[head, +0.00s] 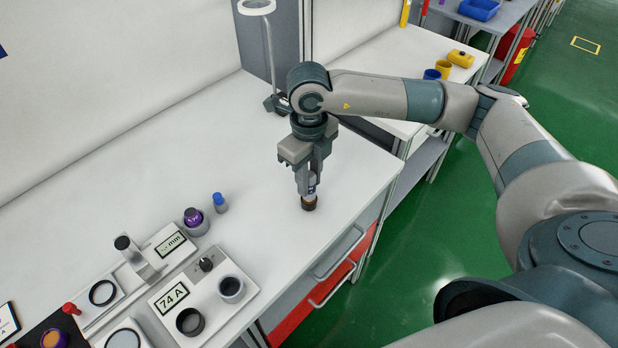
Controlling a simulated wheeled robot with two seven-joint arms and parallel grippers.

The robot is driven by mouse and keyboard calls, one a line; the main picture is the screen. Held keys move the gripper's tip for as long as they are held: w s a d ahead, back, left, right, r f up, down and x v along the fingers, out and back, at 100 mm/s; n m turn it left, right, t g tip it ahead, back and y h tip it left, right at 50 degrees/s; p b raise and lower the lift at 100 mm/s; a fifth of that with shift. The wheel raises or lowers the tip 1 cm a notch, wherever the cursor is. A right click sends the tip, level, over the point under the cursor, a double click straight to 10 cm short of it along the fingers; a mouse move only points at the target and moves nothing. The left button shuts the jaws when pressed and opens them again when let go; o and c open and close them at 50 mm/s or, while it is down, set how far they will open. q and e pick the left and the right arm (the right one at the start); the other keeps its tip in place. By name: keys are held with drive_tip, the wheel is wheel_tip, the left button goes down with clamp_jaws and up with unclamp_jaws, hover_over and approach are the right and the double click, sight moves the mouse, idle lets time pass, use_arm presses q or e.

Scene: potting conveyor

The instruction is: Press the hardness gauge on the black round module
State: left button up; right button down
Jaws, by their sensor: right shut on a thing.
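My right gripper (307,183) points straight down over the white bench and is shut on a small upright tool, likely the hardness gauge, mostly hidden between the fingers. Directly under the fingers is a small dark round piece (309,204) with a brownish upper band, at the bench top. I cannot tell whether this is the black round module or the tool's lower end. A grey plate at front left carries a display (172,297) reading 74 A, a black knob (206,265) and two dark round cups (231,288). My left gripper is not in view.
A measuring stand (137,259) with a mm display (170,242) is left of the plate. A purple-topped piece (194,217) and a blue-capped bottle (220,202) stand nearby. A lamp stand (270,60) is behind my arm. The bench around my gripper is clear.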

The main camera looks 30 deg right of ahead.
drive_tip(key=shift+s+f, duration=0.15)
drive_tip(key=shift+w+r+p, duration=0.2)
drive_tip(key=shift+r+p, duration=0.2)
drive_tip(key=shift+r, duration=0.25)
drive_tip(key=shift+r+p, duration=1.05)
drive_tip(key=shift+r, duration=1.4)
